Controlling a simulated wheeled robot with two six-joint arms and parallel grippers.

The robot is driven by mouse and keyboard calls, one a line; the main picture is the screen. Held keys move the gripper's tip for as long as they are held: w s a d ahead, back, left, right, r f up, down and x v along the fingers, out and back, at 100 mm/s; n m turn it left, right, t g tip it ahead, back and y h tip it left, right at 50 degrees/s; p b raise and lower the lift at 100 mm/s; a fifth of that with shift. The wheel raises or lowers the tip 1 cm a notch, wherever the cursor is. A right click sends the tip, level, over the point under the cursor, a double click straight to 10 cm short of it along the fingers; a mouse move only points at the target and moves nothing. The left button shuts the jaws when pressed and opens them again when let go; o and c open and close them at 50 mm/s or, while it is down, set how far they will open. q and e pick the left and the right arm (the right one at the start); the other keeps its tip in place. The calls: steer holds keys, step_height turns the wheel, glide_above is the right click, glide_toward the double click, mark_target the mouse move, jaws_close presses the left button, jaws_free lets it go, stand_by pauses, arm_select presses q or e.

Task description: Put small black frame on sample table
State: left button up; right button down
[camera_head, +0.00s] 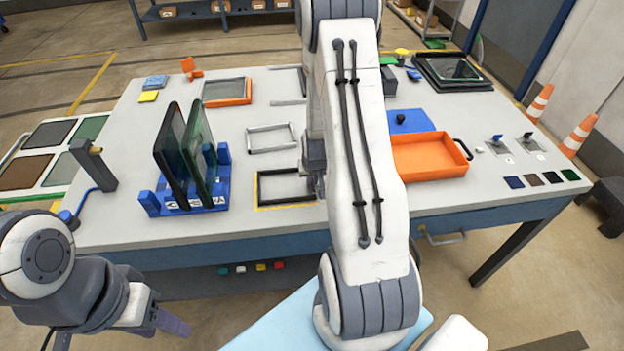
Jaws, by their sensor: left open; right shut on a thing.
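The small black frame (262,188) is a thin dark rectangle with an open middle. It is at the near middle of the grey sample table (250,225), over a yellow outlined area, and looks flat on or very close to the surface. My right gripper (316,184) is at the frame's right side, pointing down and shut on it. My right arm hides part of the gripper and the frame's right edge. My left gripper (172,322) is at the lower left, off the table's front edge, open and away from the frame.
A blue rack (212,193) holding dark panels stands left of the frame. A light grey frame (271,137) lies behind it. An orange tray (432,176) is to the right, partly behind my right arm. An orange-edged panel (227,92) lies farther back.

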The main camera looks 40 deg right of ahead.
steer(key=c, duration=1)
jaws_free()
steer(key=shift+f, duration=0.1)
